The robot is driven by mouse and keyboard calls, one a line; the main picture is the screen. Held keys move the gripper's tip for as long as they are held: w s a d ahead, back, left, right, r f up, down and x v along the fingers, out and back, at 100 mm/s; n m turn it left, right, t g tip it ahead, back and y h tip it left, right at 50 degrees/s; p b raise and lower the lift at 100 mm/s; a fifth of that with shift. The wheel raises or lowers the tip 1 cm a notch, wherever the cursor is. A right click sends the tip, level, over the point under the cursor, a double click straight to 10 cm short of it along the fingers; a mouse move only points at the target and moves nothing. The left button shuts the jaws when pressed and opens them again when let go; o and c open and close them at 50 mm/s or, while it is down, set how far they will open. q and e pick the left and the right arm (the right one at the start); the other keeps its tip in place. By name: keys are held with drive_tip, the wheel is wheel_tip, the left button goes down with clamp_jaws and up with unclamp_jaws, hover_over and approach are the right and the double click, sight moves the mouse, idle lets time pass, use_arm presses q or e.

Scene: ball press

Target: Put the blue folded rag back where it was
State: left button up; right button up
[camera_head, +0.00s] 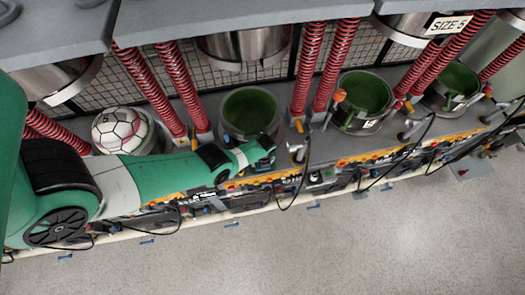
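My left arm comes in from the left, and its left gripper (266,153) is at the front rim of a green-lined round mould (249,108). The gripper is small and dark in the view, and I cannot tell whether its fingers are open or shut. A small dark bluish patch shows at the gripper, too small to tell what it is. I cannot make out the blue folded rag for sure anywhere. My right gripper is not in view.
More green-lined moulds (366,93) stand to the right. Red springs (310,66) rise between the moulds. Black hoses hang along the front panel. The grey floor (330,250) in front is clear.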

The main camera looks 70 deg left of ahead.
use_arm(q)
drive_tip(key=shift+f+b, duration=0.5)
drive_tip(key=shift+f, duration=0.05)
drive_tip(key=o, duration=0.9)
